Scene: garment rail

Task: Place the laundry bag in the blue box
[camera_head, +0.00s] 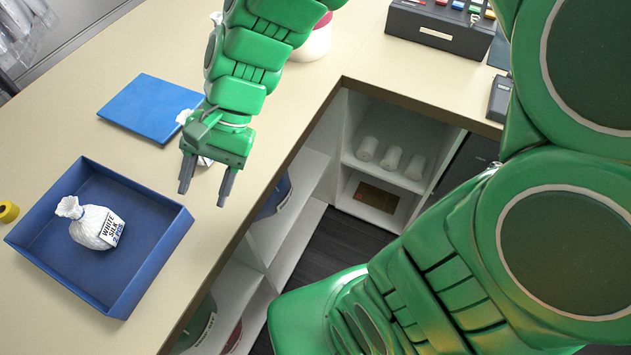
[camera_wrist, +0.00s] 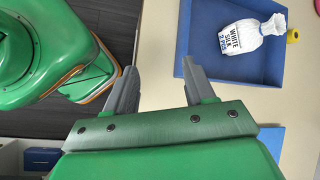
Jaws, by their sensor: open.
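The white laundry bag (camera_head: 88,222) lies inside the open blue box (camera_head: 163,243) on the counter. Its label reads "WHITE SILK 2 PCS". In the wrist view the bag (camera_wrist: 238,42) rests on the floor of the blue box (camera_wrist: 191,68), with its tied neck toward the right. My gripper (camera_head: 206,194) is open and empty, pointing down near the counter's inner edge, to the right of the box in the head view. In the wrist view my gripper fingers (camera_wrist: 160,88) are apart with nothing between them, clear of the bag.
A blue lid or flat panel (camera_head: 150,108) lies on the counter behind the box. A yellow roll (camera_head: 8,211) sits left of the box. A cash register (camera_head: 441,27) stands at the back right. Shelves with white rolls (camera_head: 390,159) are under the counter.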

